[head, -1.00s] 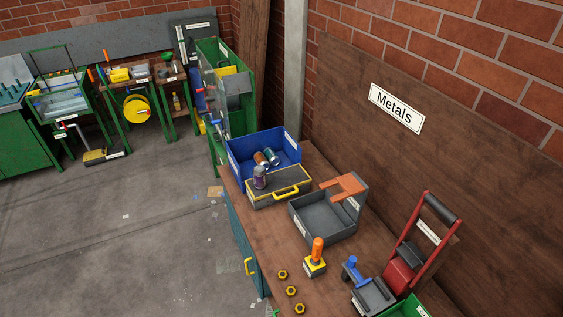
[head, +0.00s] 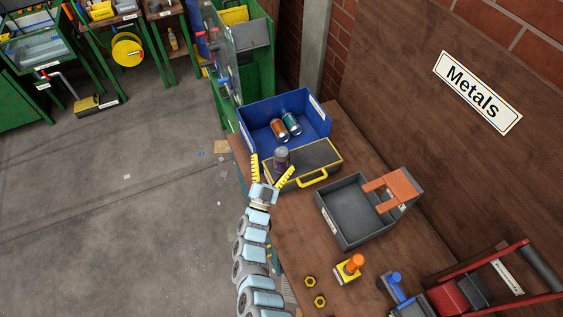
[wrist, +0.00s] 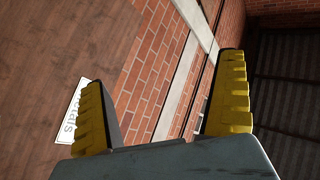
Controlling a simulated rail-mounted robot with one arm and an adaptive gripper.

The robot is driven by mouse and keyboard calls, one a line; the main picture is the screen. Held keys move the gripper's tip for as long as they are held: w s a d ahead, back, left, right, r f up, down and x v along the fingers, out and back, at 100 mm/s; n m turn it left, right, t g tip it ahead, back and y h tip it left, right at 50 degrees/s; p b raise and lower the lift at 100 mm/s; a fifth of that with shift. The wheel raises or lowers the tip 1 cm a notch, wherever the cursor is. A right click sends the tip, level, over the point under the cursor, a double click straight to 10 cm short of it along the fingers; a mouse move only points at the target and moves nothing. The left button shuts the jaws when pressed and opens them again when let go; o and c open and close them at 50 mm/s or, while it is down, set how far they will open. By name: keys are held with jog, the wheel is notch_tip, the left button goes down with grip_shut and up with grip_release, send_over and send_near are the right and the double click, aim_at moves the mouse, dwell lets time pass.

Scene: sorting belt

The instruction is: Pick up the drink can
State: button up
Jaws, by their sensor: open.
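A dull purple-grey can (head: 281,157) stands upright at the left end of a grey-topped yellow case (head: 309,159). A copper-coloured can (head: 279,130) and a teal can (head: 292,123) lie side by side in a blue bin (head: 263,147) behind the case. I cannot tell from labels which one is the drink can. My gripper (head: 272,165) is open, its yellow fingers spread in front of the purple-grey can in the head view. The gripper also shows in the wrist view (wrist: 163,75), with nothing between its fingers and no can in sight.
A grey open tray (head: 343,241) with an orange piece (head: 393,190) stands right of the case on the wooden bench (head: 297,240). An orange-handled tool (head: 350,267) and yellow nuts (head: 310,282) lie in front. A green machine (head: 258,80) stands behind the bin.

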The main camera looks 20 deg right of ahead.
jog(key=w+d+f+n+y, duration=0.1)
jog(key=w+d+n+y, duration=0.15)
jog(key=w+y, duration=0.45)
jog(key=n+g+y+b, duration=0.4)
jog(key=n+y+b, duration=0.15)
jog(key=n, duration=0.25)
send_near(284, 163)
jog(key=shift+w+a, duration=0.55)
jog(key=shift+g, duration=0.3)
jog(key=shift+b+x, duration=1.75)
jog(key=shift+x, duration=1.2)
jog(key=shift+w+d+f+b, duration=0.15)
jog(key=shift+w+f+b, duration=0.1)
jog(key=shift+w+b, duration=0.25)
jog(key=shift+w+d+f+b, duration=0.15)
jog(key=shift+w+f+b, duration=0.2)
jog(key=shift+w+b, duration=0.25)
jog(key=shift+w+d+f, duration=0.2)
jog(key=shift+w+d, duration=0.25)
jog(key=shift+w, duration=0.25)
jog(key=shift+w+f, duration=0.35)
jog(key=shift+w, duration=0.25)
jog(key=shift+w+d+f, duration=0.1)
jog(key=shift+w, duration=0.35)
